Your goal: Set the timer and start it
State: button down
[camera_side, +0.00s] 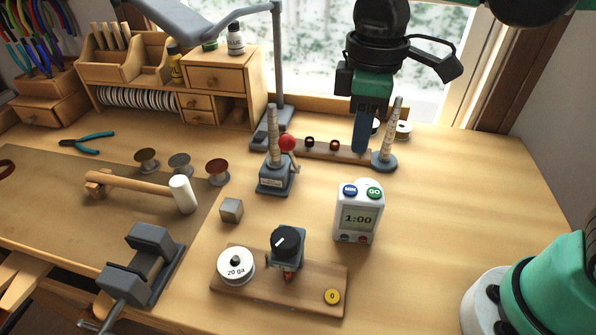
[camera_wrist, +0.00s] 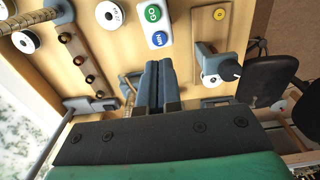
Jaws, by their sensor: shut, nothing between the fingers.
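The white timer (camera_side: 343,228) stands upright on the bench, right of the middle in the side view. Its display (camera_side: 358,219) reads 1:00. A blue MIN button (camera_side: 349,190) and a green GO button (camera_side: 375,193) sit on its top. In the wrist view, the timer (camera_wrist: 147,29) is at the top, with the GO button (camera_wrist: 153,13) above the MIN button (camera_wrist: 158,39). My gripper (camera_side: 360,150) is shut and empty, pointing down above and behind the timer, apart from it. Its blue fingers (camera_wrist: 159,64) lie together just below the timer in the wrist view.
A ring mandrel (camera_side: 390,135) and a rail with rings (camera_side: 318,149) stand behind the timer. A wooden board (camera_side: 312,290) with a dial device, white spool and yellow disc lies in front. The bench right of the timer is clear.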

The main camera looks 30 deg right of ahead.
aim_at(350, 189)
jog(key=shift+f, duration=3.6)
jog(key=shift+f, duration=0.8)
jog(key=shift+w, duration=0.1)
notch_tip(350, 189, up, 9)
jog(key=shift+w+a, duration=0.1)
